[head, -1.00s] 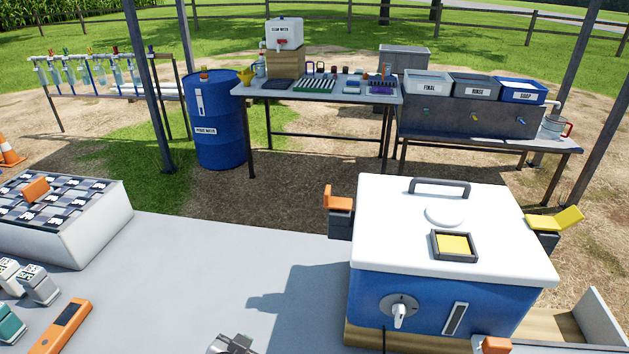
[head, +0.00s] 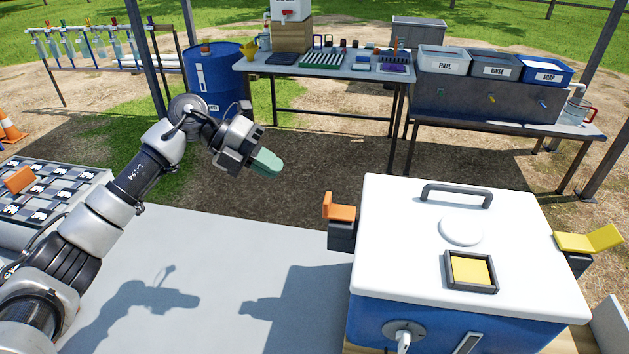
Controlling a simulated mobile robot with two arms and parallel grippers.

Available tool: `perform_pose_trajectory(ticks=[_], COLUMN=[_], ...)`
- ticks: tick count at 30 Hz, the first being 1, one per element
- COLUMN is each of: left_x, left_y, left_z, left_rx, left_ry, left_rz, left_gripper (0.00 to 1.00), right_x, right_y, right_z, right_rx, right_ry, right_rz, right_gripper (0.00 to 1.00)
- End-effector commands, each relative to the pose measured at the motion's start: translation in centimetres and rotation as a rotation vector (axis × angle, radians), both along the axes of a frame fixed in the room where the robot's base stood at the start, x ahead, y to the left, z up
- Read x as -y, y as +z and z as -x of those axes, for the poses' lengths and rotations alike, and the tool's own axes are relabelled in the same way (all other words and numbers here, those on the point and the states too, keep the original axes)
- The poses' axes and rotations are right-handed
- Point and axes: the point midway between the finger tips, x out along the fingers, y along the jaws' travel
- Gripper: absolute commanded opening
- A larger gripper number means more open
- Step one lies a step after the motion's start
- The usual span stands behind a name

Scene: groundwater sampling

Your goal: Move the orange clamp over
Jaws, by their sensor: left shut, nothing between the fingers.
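The orange clamp (head: 340,209) is a small lever on a dark block on the left side of the blue cooler (head: 372,318), just below its white lid (head: 400,235). The lever's short end points up. My left gripper (head: 266,163) has green fingertips and is shut and empty. It is in the air to the left of the orange clamp and farther back, apart from it. My right gripper is not in view.
A yellow clamp (head: 590,238) sticks out from the cooler's right side. A checkered rack (head: 50,190) is at the left edge. The grey tabletop (head: 240,250) between rack and cooler is clear. Posts and benches stand beyond.

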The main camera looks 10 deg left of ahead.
Motion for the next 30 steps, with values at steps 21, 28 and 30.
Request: perform_pose_trajectory(ticks=[21,28,30], left_x=[-3.0,0.3,1.4], left_y=[0.3,-2.5,-3.5], left_z=[0.2,0.3,0.3], left_rx=[-0.047,-0.050,-0.050], left_ry=[-0.016,-0.018,-0.018], left_rz=[-0.193,-0.191,-0.191], left_gripper=[0.00,0.00,0.00], right_x=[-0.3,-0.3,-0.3], right_y=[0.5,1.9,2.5], right_z=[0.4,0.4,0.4], right_rx=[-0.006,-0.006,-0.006], right_ry=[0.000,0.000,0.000], right_rz=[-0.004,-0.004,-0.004], right_gripper=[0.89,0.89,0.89])
